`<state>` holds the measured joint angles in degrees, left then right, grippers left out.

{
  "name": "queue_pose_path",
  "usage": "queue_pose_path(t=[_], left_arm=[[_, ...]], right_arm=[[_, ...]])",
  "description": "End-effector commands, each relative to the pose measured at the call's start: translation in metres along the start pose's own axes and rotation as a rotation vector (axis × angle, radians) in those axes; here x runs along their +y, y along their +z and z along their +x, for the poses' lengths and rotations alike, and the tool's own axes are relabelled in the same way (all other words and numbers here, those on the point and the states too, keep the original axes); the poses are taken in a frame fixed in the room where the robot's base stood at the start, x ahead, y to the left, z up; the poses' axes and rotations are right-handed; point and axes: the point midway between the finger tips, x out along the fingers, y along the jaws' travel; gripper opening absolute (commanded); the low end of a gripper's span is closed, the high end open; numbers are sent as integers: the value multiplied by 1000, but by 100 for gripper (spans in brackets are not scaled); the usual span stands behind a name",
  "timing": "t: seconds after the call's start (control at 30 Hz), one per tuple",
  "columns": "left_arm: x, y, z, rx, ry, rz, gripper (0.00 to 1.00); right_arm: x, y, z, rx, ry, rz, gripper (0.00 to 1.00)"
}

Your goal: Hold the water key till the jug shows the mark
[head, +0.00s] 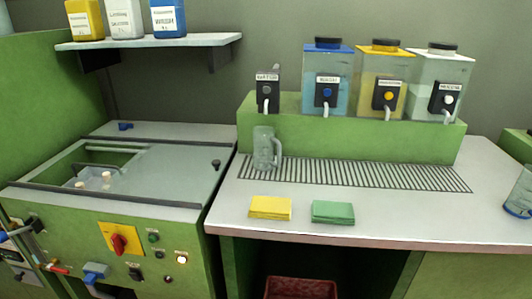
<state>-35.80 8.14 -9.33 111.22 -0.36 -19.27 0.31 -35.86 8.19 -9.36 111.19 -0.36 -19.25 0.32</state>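The water key is on a small black tap unit (267,92) with a white label and a pale spout, at the left end of the green dispenser ledge. A clear jug (263,148) with its handle to the right stands upright below this spout, at the left end of the slotted drain. Its mark and any water level are too small to tell, and no stream shows clearly. Neither of my grippers is in view.
Blue (327,75), yellow (385,78) and clear (440,80) dispensers stand right of the tap. Yellow (270,208) and green (333,212) cloths lie on the front counter. Another container (519,195) stands at the right edge. A green machine (120,190) is at left.

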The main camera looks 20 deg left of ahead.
Motion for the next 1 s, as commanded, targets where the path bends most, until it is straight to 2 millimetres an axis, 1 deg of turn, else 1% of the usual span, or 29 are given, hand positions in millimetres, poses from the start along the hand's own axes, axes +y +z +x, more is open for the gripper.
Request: queue_pose_path(t=[0.03, 0.23, 1.0], left_arm=[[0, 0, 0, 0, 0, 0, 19], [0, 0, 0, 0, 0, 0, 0], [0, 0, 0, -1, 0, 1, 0]], right_arm=[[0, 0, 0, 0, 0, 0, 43], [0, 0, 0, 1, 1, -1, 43], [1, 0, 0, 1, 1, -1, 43]])
